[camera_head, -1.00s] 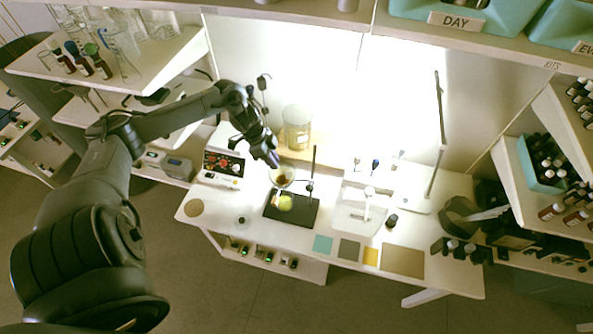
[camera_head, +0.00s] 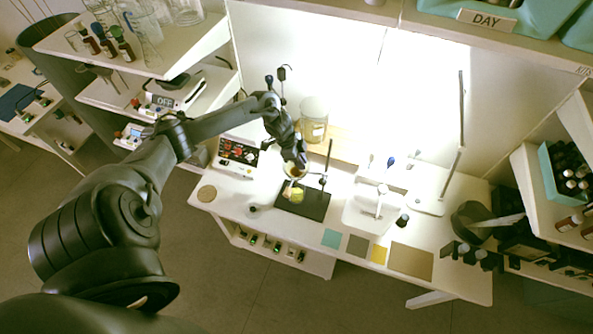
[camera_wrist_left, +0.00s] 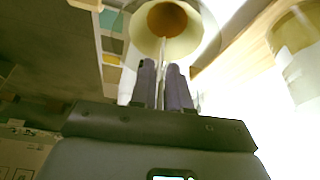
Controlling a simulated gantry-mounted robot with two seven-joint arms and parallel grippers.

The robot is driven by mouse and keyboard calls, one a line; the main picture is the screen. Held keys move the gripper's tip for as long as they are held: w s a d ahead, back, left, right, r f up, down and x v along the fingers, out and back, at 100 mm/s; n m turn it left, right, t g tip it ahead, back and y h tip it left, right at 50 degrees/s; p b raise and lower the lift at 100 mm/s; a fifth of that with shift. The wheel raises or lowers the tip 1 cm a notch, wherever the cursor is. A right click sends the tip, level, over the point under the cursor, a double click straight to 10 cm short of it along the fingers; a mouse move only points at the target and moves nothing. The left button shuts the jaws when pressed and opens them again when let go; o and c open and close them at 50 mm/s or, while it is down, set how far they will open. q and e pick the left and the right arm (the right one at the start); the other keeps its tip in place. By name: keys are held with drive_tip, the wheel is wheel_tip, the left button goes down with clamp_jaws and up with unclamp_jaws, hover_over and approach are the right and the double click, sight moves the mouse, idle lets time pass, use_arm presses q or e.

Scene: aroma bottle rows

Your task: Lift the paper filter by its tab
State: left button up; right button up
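The paper filter (camera_head: 294,171) is a pale cone with brown inside. It sits in the clear funnel on the stand, above a glass with yellow-green content (camera_head: 296,195). In the left wrist view the filter (camera_wrist_left: 188,40) opens just beyond the fingertips, and a thin pale tab (camera_wrist_left: 163,47) runs down from its rim between the fingers. My left gripper (camera_head: 299,163) is at the filter's rim, and its fingers (camera_wrist_left: 162,68) are close together on either side of the tab. Whether they press on it cannot be told. My right gripper is not in view.
The stand's post (camera_head: 327,160) rises close to the right of the filter from a black base (camera_head: 313,207). A large glass jar (camera_head: 313,120) stands behind on a wooden board. A control box (camera_head: 238,153) is on the left, and a white sink (camera_head: 363,214) on the right.

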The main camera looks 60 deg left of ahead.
use_arm(q)
drive_tip(key=shift+w+d+f, duration=0.15)
drive_tip(key=shift+w+f, duration=0.05)
drive_tip(key=shift+f, duration=0.5)
clamp_jaws()
